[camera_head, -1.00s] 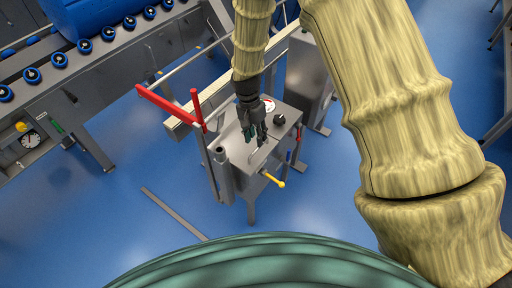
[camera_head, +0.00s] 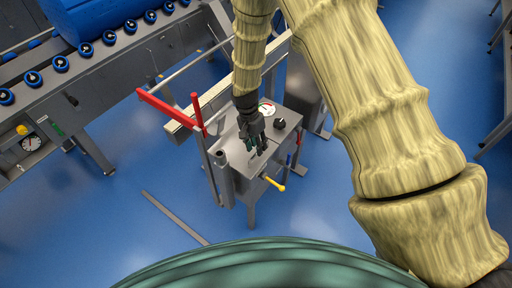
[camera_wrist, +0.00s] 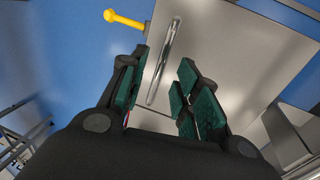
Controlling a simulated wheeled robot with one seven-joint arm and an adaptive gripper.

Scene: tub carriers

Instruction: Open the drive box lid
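The drive box (camera_head: 240,178) is a grey steel box on legs, near the middle of the head view. Its lid (camera_wrist: 215,35) looks closed and fills much of the wrist view. A thin metal bar handle (camera_wrist: 163,62) lies on the lid. My gripper (camera_head: 256,148) is over the lid, pointing down. In the wrist view its green-padded fingers (camera_wrist: 160,95) are open, with nothing between the pads. The handle runs in line with the gap, beyond the fingertips; I cannot tell how far. In the head view the gripper partly hides the handle.
A yellow-knobbed lever (camera_head: 274,183) sticks out at the box's front. A round gauge (camera_head: 267,109) and black knob (camera_head: 280,123) are at its back. A red bar (camera_head: 170,110) stands left of it. A roller conveyor (camera_head: 95,65) is at upper left.

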